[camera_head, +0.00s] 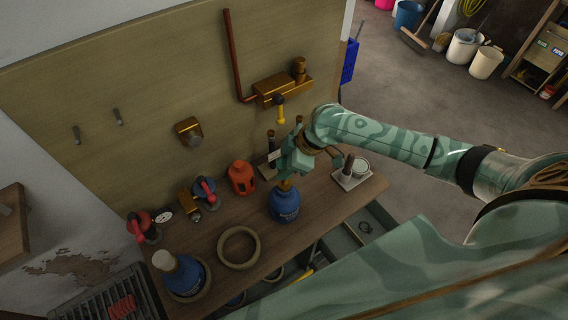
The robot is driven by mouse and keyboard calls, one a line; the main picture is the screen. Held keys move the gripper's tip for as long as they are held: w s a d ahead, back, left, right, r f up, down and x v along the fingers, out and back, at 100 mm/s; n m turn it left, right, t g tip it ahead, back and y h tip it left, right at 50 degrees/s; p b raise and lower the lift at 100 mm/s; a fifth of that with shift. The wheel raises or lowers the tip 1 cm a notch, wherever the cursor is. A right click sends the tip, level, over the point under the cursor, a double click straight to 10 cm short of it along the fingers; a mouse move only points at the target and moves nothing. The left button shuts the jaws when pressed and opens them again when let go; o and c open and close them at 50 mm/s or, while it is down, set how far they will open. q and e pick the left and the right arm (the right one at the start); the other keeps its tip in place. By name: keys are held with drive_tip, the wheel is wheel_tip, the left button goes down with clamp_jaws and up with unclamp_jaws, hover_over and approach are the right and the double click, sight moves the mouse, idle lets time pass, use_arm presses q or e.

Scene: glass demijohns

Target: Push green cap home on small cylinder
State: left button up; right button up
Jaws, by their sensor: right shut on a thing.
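A small blue cylinder (284,207) stands upright on the wooden bench, right of the middle. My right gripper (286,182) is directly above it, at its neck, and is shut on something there. A brass-coloured bit shows between the jaws and the cylinder's shoulder. The green cap cannot be told apart from my green-painted gripper, which hides the cylinder's top, so how the cap sits cannot be seen. My left gripper is not in view.
Another blue cylinder (185,279) with a pale top stands at the bench's left end. An empty tan ring (256,248) lies between the two cylinders. An orange-red holder (242,178) stands left of my gripper, and a small tray (339,180) to its right.

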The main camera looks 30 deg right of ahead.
drive_tip(key=shift+f+b, duration=0.45)
drive_tip(key=shift+f, duration=0.1)
drive_tip(key=shift+r, duration=0.15)
clamp_jaws()
drive_tip(key=shift+f, duration=0.3)
drive_tip(key=shift+p, duration=1.05)
drive_tip(key=shift+f+b, duration=0.6)
drive_tip(key=shift+f, duration=0.8)
idle(0.5)
drive_tip(key=shift+s+f, duration=0.2)
idle(0.8)
